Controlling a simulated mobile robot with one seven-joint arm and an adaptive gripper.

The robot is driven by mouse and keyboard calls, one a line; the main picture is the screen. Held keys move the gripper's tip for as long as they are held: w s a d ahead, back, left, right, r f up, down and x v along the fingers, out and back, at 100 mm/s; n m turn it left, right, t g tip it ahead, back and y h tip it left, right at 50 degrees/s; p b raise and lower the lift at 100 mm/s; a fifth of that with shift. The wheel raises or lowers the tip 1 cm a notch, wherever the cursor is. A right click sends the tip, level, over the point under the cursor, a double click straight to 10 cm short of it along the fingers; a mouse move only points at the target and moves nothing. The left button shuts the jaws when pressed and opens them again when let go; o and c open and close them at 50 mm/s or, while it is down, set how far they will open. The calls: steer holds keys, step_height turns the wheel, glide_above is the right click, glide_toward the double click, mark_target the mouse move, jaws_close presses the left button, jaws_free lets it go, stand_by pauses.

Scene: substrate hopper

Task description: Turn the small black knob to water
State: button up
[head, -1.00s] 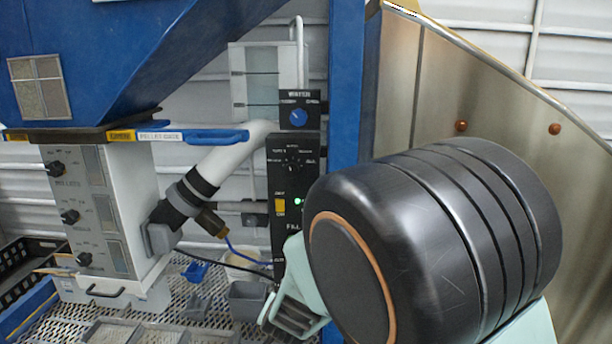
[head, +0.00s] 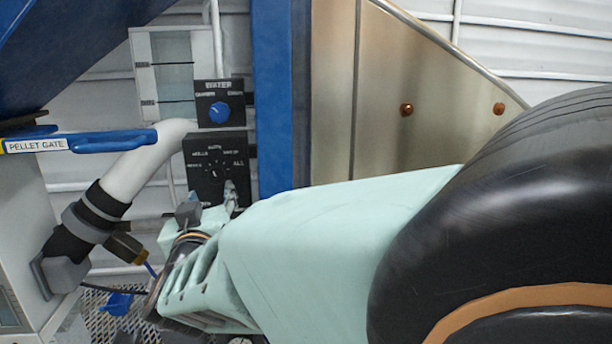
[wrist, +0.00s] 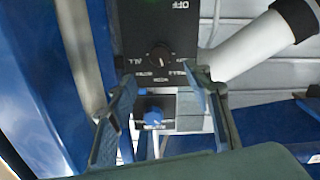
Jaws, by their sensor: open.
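The small black knob (head: 215,172) sits on a black panel (head: 200,150) with white labels around it, some too small to read. It also shows in the wrist view (wrist: 160,55), where the picture is upside down. Its pointer setting is hard to make out. My gripper (head: 210,204) is just below and in front of this panel in the head view. In the wrist view my gripper (wrist: 164,80) is open and empty, its fingers apart on either side of the lower panel edge, with the knob beyond the fingertips. The panel's lower part is hidden by my arm in the head view.
A blue knob (head: 219,112) on a separate box labelled WATER is directly above the panel. A blue post (head: 272,100) stands close to the right. A white pipe (head: 150,160) and the blue pellet gate handle (head: 115,141) are to the left.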

mark_target(216, 178)
steer(key=x, duration=0.9)
steer(key=shift+w, duration=0.3)
steer(key=c, duration=1.1)
